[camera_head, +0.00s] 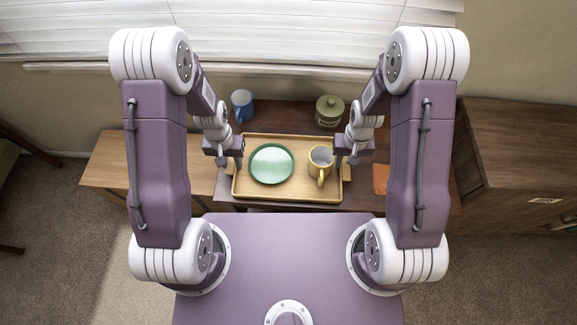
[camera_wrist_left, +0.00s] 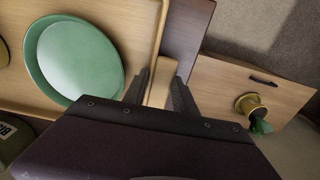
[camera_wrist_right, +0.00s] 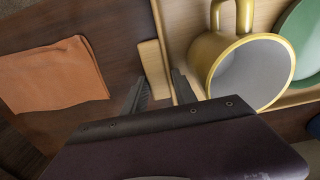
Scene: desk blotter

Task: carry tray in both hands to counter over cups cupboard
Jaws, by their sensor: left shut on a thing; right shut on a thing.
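A light wooden tray (camera_head: 290,194) sits in front of me, at or just above a dark brown surface; I cannot tell whether it touches. On it are a green-rimmed plate (camera_head: 271,163) at left and a yellow mug (camera_head: 320,160) at right, upright. My left gripper (camera_head: 237,165) is shut on the tray's left handle, which also shows in the left wrist view (camera_wrist_left: 160,84). My right gripper (camera_head: 343,166) is shut on the right handle, seen in the right wrist view (camera_wrist_right: 154,68). The fingertips are partly hidden by the gripper bodies.
A wooden cabinet (camera_head: 520,150) stands far right. A window blind is behind.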

